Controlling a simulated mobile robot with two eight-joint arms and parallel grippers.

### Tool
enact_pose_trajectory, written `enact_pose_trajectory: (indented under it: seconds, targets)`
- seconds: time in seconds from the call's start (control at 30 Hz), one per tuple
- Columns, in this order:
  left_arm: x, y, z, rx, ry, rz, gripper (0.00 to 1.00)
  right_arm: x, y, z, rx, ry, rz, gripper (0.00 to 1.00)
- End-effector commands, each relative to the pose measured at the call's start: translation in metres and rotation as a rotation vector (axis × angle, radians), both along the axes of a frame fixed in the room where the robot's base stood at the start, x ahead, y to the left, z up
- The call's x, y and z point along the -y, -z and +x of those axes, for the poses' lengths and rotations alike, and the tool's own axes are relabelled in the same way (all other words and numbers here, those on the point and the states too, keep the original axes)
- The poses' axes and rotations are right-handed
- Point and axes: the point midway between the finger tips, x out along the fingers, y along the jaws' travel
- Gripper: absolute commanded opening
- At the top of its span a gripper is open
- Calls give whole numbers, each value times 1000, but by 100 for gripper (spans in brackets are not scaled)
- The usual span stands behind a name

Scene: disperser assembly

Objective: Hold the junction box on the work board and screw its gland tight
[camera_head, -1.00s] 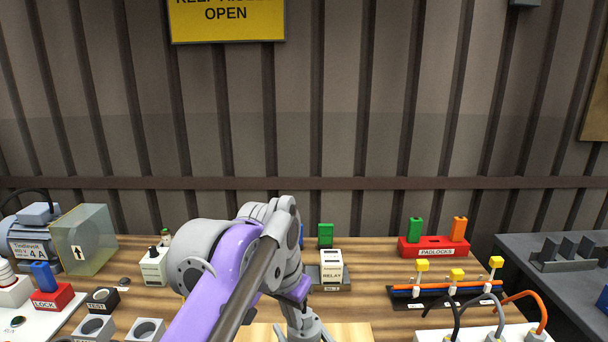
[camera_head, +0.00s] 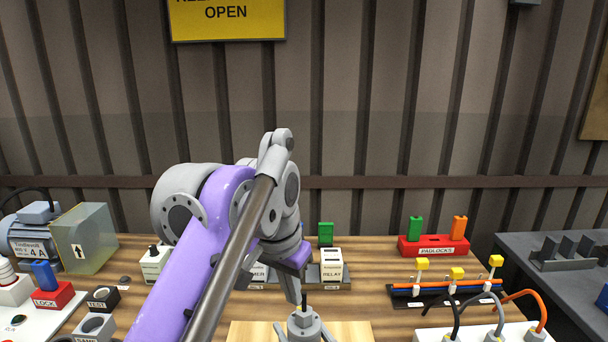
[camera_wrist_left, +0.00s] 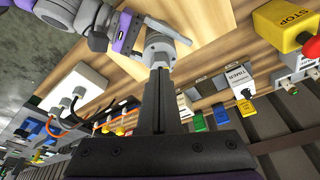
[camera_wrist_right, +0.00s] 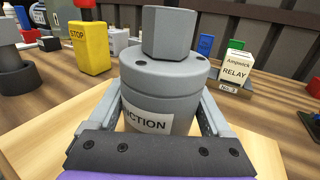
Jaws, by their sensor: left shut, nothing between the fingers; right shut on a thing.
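The grey round junction box (camera_wrist_right: 160,95) stands on the pale wooden work board (camera_head: 350,331), with the hex gland (camera_wrist_right: 168,33) on its top. It also shows at the bottom of the head view (camera_head: 303,325). My right gripper is shut on the box body, one finger on each side, in the right wrist view (camera_wrist_right: 160,112). My left gripper (camera_wrist_left: 160,75) is shut and empty. Its fingertips point at the box top in the left wrist view; whether they touch the gland is unclear. The left arm hides part of the bench in the head view.
Relay (camera_head: 331,265) and timer blocks stand behind the box. A padlock rack (camera_head: 434,246) and a cable rack (camera_head: 446,288) are to the right.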

Motion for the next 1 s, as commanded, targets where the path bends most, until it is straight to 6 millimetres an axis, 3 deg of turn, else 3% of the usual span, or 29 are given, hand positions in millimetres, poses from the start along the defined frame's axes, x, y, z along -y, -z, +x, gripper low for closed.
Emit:
enact_pose_trajectory:
  seconds: [0.03, 0.1, 0.47, 0.8, 1.0]
  targets:
    - [0, 0, 0, 0, 0, 0, 0, 0, 0, 0, 0, 0, 0, 88]
    - [0, 0, 0, 0, 0, 0, 0, 0, 0, 0, 0, 0, 0, 100]
    - [0, 0, 0, 0, 0, 0, 0, 5, 0, -8, 0, 1, -1, 100]
    - [0, 0, 0, 0, 0, 0, 0, 37, 0, -68, 0, 3, -1, 100]
    - [0, 0, 0, 0, 0, 0, 0, 51, 0, -95, 0, 2, -1, 100]
